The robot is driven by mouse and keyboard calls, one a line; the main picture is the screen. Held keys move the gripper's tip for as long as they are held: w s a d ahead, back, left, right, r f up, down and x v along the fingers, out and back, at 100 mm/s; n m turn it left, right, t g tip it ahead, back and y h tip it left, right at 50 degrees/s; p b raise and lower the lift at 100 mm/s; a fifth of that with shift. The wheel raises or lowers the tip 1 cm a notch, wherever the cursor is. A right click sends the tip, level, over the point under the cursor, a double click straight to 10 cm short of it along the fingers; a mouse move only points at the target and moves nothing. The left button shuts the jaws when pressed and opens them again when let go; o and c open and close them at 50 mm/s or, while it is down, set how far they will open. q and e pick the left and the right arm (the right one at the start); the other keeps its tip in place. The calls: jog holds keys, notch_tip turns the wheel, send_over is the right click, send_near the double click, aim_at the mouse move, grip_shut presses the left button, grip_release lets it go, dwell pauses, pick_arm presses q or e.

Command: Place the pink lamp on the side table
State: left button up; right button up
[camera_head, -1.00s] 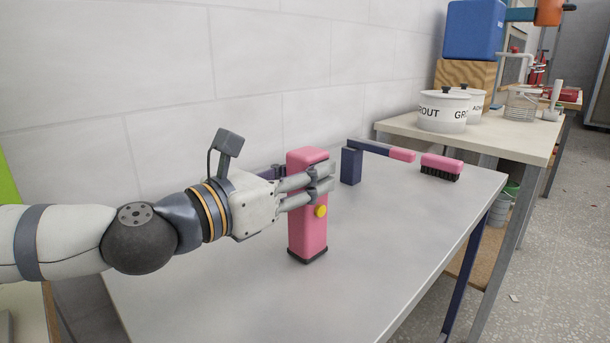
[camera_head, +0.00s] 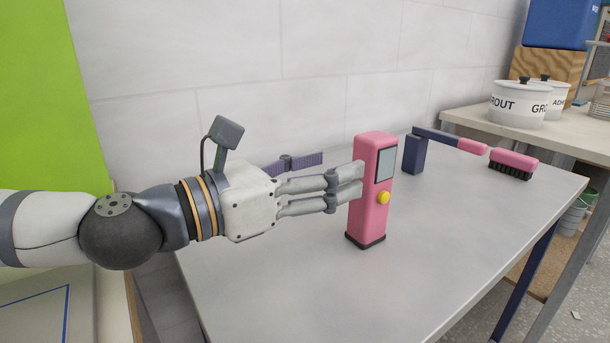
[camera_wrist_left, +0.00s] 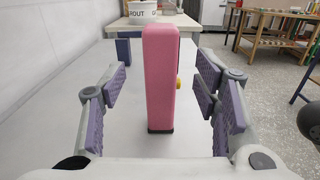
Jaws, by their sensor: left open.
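The pink lamp (camera_head: 370,205) is a tall pink block with a dark base, a grey panel and a yellow button. It stands upright on the grey-topped table (camera_head: 300,290), perhaps the side table. My left gripper (camera_head: 358,187) is open at the lamp's left side, its fingertips overlapping the lamp's left edge in the head view. In the left wrist view the lamp (camera_wrist_left: 160,80) stands between the lines of the two open fingers (camera_wrist_left: 160,88), with a gap on each side. My right gripper is not in view.
A pink-and-black brush (camera_head: 513,165) and a dark blue L-shaped tool with a pink end (camera_head: 415,153) lie farther back on the table. A bench with white grout pots (camera_head: 517,100) stands beyond. The table front is clear; a wall runs behind.

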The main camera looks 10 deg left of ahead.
pick_arm(q)
jog(key=v, duration=0.3)
jog(key=shift+s+a, duration=0.25)
jog(key=shift+s, duration=0.05)
